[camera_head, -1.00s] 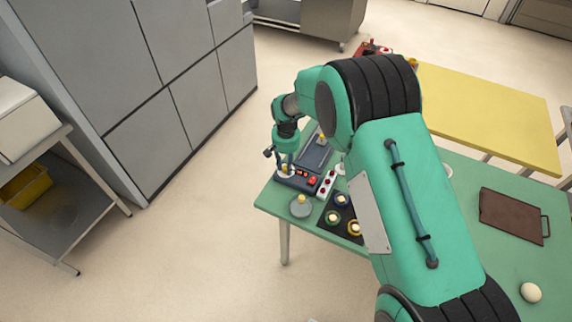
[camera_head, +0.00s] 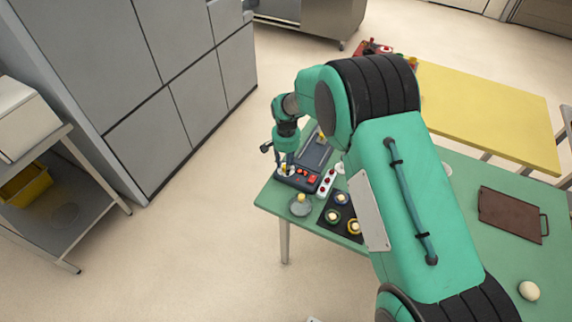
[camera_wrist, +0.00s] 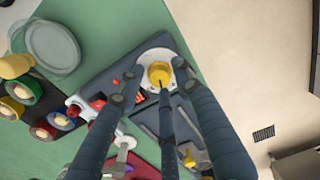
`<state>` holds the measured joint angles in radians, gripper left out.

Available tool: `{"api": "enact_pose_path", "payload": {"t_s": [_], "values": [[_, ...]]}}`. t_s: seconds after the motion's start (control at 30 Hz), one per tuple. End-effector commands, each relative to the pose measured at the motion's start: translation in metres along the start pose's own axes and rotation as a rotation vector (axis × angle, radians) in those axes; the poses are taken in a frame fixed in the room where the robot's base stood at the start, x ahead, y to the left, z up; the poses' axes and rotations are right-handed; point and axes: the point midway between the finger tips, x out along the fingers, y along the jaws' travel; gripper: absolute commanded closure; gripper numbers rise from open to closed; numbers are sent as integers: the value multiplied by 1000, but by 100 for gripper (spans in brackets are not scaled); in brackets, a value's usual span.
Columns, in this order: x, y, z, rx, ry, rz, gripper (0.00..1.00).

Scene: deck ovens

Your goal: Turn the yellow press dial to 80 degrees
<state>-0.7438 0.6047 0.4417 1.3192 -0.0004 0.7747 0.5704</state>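The yellow press dial (camera_wrist: 160,74) sits on a round white plate (camera_wrist: 153,56) at one end of the dark press panel (camera_wrist: 105,75). In the head view the dial (camera_head: 284,168) is small and partly hidden by my gripper (camera_head: 287,162). My gripper (camera_wrist: 161,78) has its three fingers pointing at the dial, spread around it. The tips look slightly apart from the dial, with one finger partly in front of it. Contact cannot be made out for certain. No degree marks are readable.
A brown tray (camera_head: 511,216) and a whitish ball (camera_head: 530,291) lie right.

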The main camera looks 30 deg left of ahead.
Motion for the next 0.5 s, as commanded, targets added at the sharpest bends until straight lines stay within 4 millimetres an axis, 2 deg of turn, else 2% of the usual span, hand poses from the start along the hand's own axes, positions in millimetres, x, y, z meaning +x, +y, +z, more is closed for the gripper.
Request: {"api": "enact_pose_path", "payload": {"t_s": [0.33,0.5], "values": [[0,0,0,-1,-1,0,55],[-6,0,0,-1,0,0,55]]}}
